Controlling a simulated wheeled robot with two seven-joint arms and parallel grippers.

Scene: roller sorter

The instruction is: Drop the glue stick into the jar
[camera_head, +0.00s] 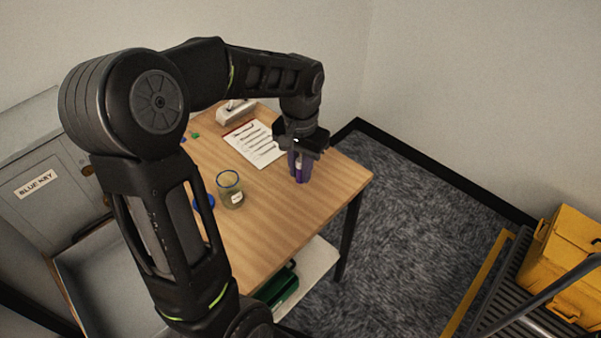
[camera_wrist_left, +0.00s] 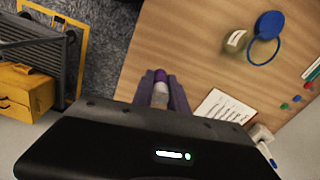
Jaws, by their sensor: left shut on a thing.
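The jar (camera_head: 230,189) is a small glass jar with a blue rim and a pale label, standing on the wooden table (camera_head: 265,215). It also shows in the left wrist view (camera_wrist_left: 235,41), beside a blue round lid (camera_wrist_left: 269,23). My left gripper (camera_head: 300,170) points down near the table's right end, to the right of the jar. It is shut on the glue stick (camera_wrist_left: 160,88), which is white with a purple end and sits between the purple-looking fingers. How far the glue stick is above the table is hard to tell. My right gripper is not in view.
A white sheet with writing (camera_head: 255,143) lies on the table behind the jar. A white device (camera_head: 236,111) stands at the back, with small coloured pieces (camera_head: 195,135) nearby. Bare table lies between gripper and jar. A yellow case (camera_head: 565,262) is at the far right.

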